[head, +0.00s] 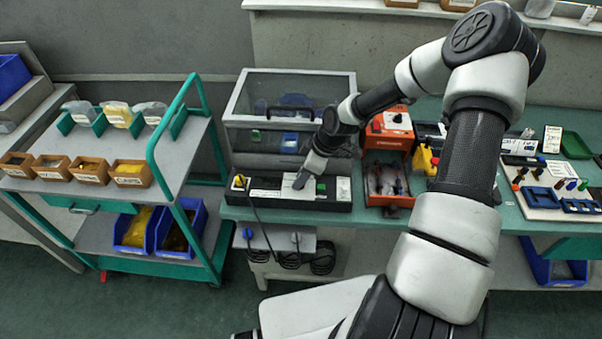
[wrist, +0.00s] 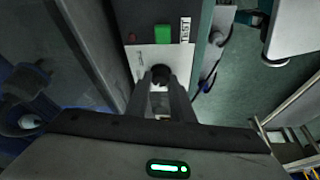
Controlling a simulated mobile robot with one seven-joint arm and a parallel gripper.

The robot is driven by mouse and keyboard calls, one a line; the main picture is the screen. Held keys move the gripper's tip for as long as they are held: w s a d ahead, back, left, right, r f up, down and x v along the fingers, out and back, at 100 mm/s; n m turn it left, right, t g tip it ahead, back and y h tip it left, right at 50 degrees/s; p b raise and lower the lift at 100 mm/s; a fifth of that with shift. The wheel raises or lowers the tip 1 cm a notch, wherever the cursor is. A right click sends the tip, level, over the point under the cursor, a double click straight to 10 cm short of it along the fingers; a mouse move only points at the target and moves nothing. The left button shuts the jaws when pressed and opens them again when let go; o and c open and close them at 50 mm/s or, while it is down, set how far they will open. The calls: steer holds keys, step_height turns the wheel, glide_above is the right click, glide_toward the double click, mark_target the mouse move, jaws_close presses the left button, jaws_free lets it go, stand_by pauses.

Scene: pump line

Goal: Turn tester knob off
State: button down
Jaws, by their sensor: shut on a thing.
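The tester (head: 265,194) is a long dark box with a pale top panel at the front edge of the green bench. In the wrist view its panel (wrist: 148,62) carries a green block (wrist: 162,34), a small red spot and a label. The black tester knob (wrist: 160,74) sits on the pale panel. My gripper (wrist: 161,84) is shut on the knob, one finger on each side. In the head view my gripper (head: 301,180) reaches down to the tester's top; the knob is hidden there. I cannot tell the knob's setting.
A clear-lidded case (head: 290,100) stands right behind the tester. A green-framed cart (head: 165,165) with small boxes stands at the left. A board with tools (head: 550,187) lies at the right.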

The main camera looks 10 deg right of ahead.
steer(key=shift+n+g, duration=0.3)
steer(key=shift+n, duration=0.1)
steer(key=c, duration=1.5)
jaws_free()
steer(key=shift+c, duration=0.2)
steer(key=p+v, duration=0.1)
steer(key=v, duration=1.6)
steer(key=shift+d+r, duration=0.15)
steer(key=shift+s, duration=0.1)
